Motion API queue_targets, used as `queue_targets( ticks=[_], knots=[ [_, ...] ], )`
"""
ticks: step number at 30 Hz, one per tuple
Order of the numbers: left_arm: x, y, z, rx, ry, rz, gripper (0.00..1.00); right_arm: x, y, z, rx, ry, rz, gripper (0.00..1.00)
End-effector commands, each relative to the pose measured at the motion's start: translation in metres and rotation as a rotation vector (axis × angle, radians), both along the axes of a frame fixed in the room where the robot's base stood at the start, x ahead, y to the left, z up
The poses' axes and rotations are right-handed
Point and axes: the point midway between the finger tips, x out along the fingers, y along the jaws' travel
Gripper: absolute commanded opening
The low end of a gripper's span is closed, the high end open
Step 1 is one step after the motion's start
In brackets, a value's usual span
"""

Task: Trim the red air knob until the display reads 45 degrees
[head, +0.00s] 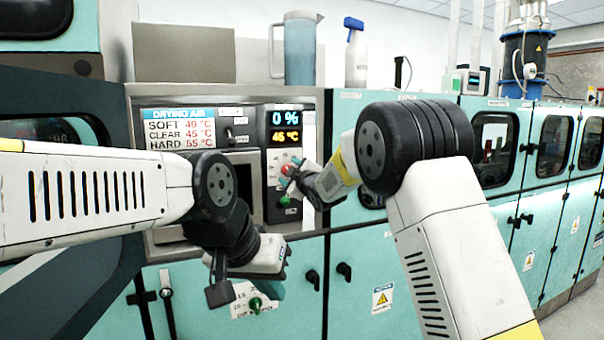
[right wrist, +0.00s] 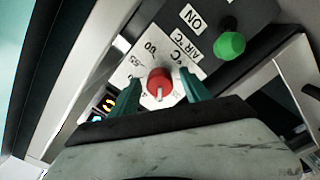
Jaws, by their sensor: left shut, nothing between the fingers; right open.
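The red air knob (head: 287,169) sits on a white dial plate on the control panel. In the right wrist view the red knob (right wrist: 159,84) shows with a pale pointer line, between the two green fingers of my right gripper (right wrist: 161,92). That gripper is open, with a finger on each side of the knob; I cannot tell whether they touch it. In the head view the right gripper (head: 292,174) partly covers the dial. The orange display (head: 286,137) above reads 46 °C. My left gripper (head: 276,288) is shut and empty, low in front of the cabinet.
A drying-air card (head: 178,129) lists SOFT 46, CLEAR 45 and HARD 55 °C. A blue display (head: 285,118) reads 0 %. A green button (right wrist: 230,45) is close to the dial. A jug (head: 300,48) and spray bottle (head: 355,54) stand on top.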

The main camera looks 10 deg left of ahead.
Motion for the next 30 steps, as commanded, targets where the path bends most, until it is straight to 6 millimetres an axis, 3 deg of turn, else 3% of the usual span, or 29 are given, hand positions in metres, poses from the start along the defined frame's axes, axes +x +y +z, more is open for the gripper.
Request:
queue_targets(
  ticks=[15,26,28,30],
  knots=[
    [0.000,0.000,0.000,0.000,0.000,0.000,0.00,-0.059,-0.040,0.000,0.001,0.001,0.000,0.55],
    [0.000,0.000,0.000,0.000,0.000,0.000,0.00,-0.062,-0.043,0.000,0.000,0.002,-0.001,0.55],
    [0.000,0.000,0.000,0.000,0.000,0.000,0.00,-0.062,-0.050,0.001,0.010,0.018,-0.013,0.55],
    [0.000,0.000,0.000,0.000,0.000,0.000,0.00,-0.063,-0.070,0.003,0.032,0.064,-0.044,0.55]
  ],
)
